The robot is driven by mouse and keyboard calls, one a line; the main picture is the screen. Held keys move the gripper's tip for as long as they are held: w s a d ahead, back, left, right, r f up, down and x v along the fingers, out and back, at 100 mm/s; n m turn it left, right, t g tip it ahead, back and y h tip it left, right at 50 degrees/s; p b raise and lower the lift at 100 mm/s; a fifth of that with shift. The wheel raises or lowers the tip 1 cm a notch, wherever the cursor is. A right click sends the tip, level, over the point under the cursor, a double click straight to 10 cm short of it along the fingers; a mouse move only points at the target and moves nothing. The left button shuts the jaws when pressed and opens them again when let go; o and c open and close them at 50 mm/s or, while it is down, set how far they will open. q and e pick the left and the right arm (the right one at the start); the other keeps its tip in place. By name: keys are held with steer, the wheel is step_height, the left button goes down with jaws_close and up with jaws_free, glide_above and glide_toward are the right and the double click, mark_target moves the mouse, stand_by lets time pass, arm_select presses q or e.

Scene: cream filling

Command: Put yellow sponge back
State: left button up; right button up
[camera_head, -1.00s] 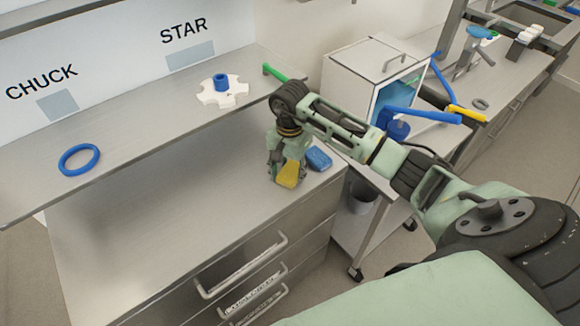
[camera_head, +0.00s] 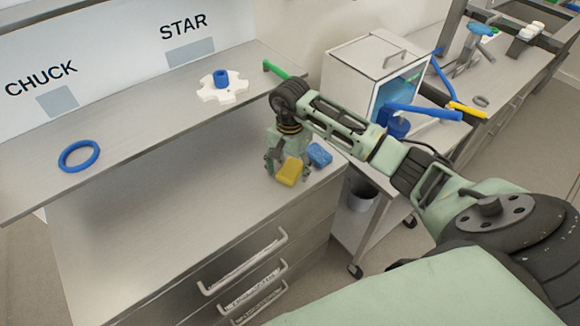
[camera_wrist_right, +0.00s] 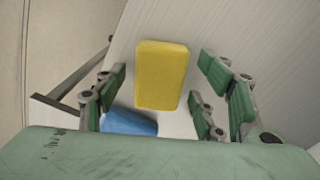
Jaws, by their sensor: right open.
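The yellow sponge (camera_head: 290,171) rests on the steel counter near its right end. My right gripper (camera_head: 284,166) is just above and beside it, pointing down. In the right wrist view the yellow sponge (camera_wrist_right: 162,75) lies between the spread green fingers of my gripper (camera_wrist_right: 165,95), with a gap on both sides. The gripper is open. The blue sponge (camera_head: 319,154) lies right beside the yellow one; it also shows in the wrist view (camera_wrist_right: 130,122), partly hidden by the gripper body. My left gripper is not in view.
A steel shelf (camera_head: 130,135) above the counter (camera_head: 150,240) holds a blue ring (camera_head: 79,156), a white star-shaped part (camera_head: 222,92) and a green-handled item (camera_head: 276,69). A white box (camera_head: 372,62) stands on a cart to the right. The counter's left part is clear.

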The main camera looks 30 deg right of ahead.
mark_target(290, 170)
steer(key=shift+w+r+b, duration=0.1)
steer(key=shift+r+b, duration=0.3)
steer(key=shift+r, duration=0.1)
step_height(290, 170, up, 11)
steer(key=b, duration=0.3)
steer(key=shift+s, duration=0.2)
